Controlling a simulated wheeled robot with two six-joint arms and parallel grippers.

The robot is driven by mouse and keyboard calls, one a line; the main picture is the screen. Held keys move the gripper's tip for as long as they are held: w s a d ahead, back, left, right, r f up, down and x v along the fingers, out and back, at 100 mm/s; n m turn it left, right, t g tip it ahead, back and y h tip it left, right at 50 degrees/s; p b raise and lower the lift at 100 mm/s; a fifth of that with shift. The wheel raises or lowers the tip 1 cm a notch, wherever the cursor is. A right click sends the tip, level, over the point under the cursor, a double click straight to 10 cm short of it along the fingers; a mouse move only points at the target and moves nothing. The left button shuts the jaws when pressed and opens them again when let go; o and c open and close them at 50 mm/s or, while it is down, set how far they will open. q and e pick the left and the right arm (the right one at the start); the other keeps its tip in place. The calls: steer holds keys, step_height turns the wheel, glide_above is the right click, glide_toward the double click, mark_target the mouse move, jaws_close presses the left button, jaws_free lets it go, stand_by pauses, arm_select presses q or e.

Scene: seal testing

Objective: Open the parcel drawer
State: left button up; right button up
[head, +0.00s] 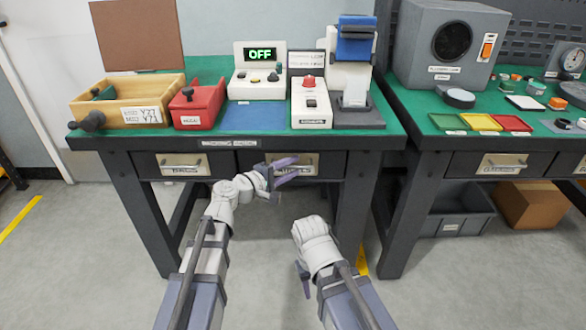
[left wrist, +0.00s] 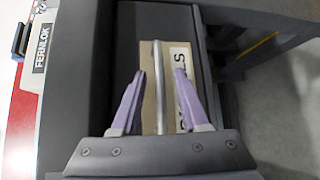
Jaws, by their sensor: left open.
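The parcel drawer (head: 329,163) is the right one of two drawers under the left workbench, and its front looks flush with the bench. In the left wrist view, its tan plate carries a partly hidden label (left wrist: 180,58) ending in "LS". A metal bar handle (left wrist: 158,75) stands out from it. My left gripper (head: 290,170) is at the drawer front. Its purple fingers are open, one on each side of the handle, with gaps visible in the left wrist view (left wrist: 159,85). My right gripper (head: 304,278) hangs low in front of the bench, mostly turned away; its opening is unclear.
A second drawer (head: 182,164) with a handle is to the left. The green benchtop (head: 217,76) holds a wooden box (head: 150,92), a red box (head: 198,104) and test devices. Another bench stands at right, with a grey bin (head: 455,215) below. The floor in front is clear.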

arm_select(q)
steer(key=shift+w+d, duration=0.3)
jaws_close()
stand_by(1.4)
